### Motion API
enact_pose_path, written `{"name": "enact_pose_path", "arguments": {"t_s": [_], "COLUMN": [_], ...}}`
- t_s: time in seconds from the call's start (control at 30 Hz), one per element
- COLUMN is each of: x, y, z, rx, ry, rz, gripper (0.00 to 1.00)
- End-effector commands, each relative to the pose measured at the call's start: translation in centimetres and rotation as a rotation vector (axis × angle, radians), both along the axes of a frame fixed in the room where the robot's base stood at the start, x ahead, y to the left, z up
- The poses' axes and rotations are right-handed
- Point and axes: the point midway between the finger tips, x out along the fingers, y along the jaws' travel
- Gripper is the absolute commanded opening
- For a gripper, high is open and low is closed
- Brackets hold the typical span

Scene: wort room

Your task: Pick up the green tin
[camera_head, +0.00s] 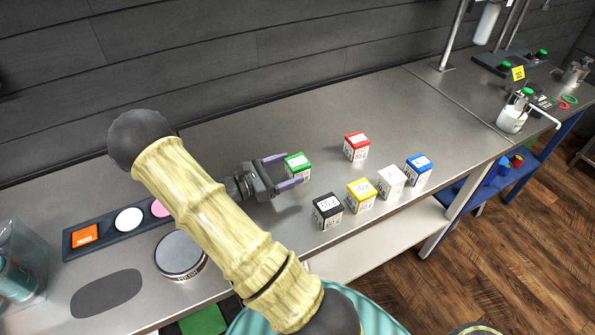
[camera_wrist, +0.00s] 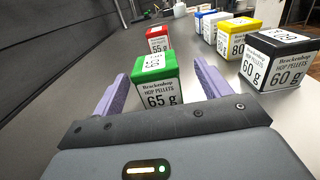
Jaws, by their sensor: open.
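The green tin (camera_head: 297,165) stands upright on the steel bench, a small box with a green top and a white label. In the wrist view the green tin (camera_wrist: 156,82) reads "65 g" and stands between the finger tips. My gripper (camera_head: 285,171) is open, low over the bench, with one purple finger on each side of the tin. In the wrist view my gripper (camera_wrist: 158,88) shows a gap between each finger and the tin. The tin's lower part is partly hidden by the gripper in the wrist view.
A red tin (camera_head: 356,146) stands behind and right of the green one. Black (camera_head: 327,211), yellow (camera_head: 361,194), white (camera_head: 391,181) and blue (camera_head: 418,169) tins form a row to the right. A dark tray (camera_head: 105,232) and a round tin (camera_head: 181,254) lie left.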

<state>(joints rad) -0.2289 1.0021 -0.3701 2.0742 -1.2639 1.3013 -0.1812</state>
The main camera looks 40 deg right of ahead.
Motion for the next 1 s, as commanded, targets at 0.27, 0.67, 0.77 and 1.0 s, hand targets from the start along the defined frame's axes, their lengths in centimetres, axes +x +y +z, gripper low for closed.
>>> {"name": "enact_pose_path", "arguments": {"t_s": [0.27,0.67,0.77,1.0], "x": [0.0,-0.7,-0.8,-0.7], "y": [-0.1,-4.7,-5.2,-5.2], "z": [0.0,0.6,0.7,0.8], "rx": [0.001,0.001,0.001,0.000], "ry": [0.000,0.000,0.000,0.000], "rz": [0.000,-0.002,-0.001,0.000], "gripper": [0.76,0.76,0.76,0.76]}}
